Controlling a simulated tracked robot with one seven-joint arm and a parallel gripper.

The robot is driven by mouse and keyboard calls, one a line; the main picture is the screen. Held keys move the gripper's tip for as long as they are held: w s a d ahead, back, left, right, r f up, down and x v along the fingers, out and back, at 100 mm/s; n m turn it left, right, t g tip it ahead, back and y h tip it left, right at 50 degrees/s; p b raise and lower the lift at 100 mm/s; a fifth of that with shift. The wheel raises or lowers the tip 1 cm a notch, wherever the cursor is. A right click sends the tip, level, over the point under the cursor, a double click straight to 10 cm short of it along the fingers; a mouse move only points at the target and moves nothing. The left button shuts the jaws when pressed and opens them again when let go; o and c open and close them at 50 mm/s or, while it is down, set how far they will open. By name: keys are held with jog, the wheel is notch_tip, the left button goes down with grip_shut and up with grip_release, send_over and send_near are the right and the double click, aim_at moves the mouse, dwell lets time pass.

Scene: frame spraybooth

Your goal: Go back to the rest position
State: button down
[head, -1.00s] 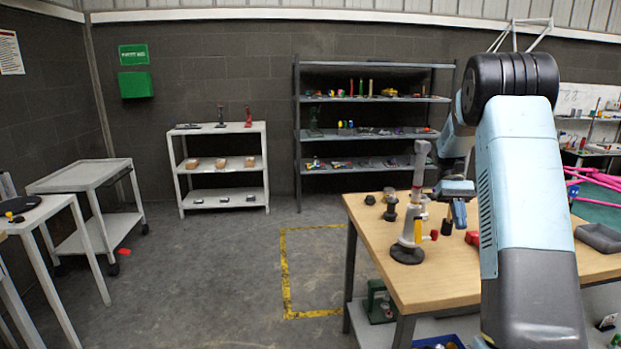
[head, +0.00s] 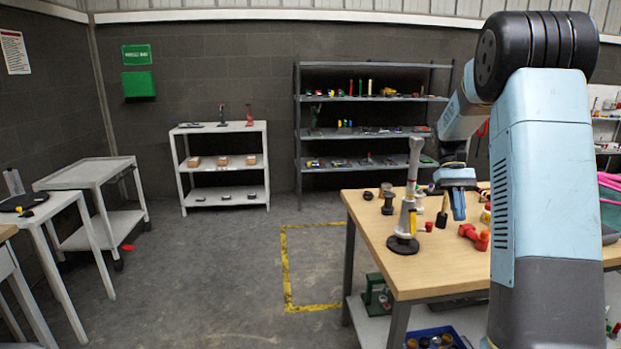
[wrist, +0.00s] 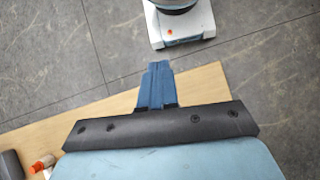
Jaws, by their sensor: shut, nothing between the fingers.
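My gripper (head: 458,205) is in the head view, above the wooden workbench (head: 415,272), with its blue fingers pointing down. In the wrist view the blue fingers (wrist: 155,85) are together with nothing between them. The bench edge shows beneath them there. My arm comes in from the right of the head view and hides the right part of the bench.
A grey upright tool on a black round base (head: 403,243) stands near the bench's left edge, left of my gripper. A red object (head: 475,237) lies to its right. Metal shelves (head: 375,97) stand behind. The floor (head: 210,270) left of the bench is open.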

jog(key=s+a+r+t, duration=0.3)
jog(key=s+a+r, duration=0.15)
jog(key=s, duration=0.25)
jog(key=s+a+r+t, duration=0.3)
jog(key=s+a+r, duration=0.1)
jog(key=s+r, duration=0.15)
jog(key=s+a+t, duration=0.3)
jog(key=s, duration=0.4)
jog(key=s+a+f+t, duration=0.1)
jog(key=s+a+t, duration=0.1)
jog(key=s+t, duration=0.2)
jog(key=shift+s+a+n, duration=0.3)
jog(key=shift+s+a, duration=0.1)
jog(key=shift+s, duration=1.5)
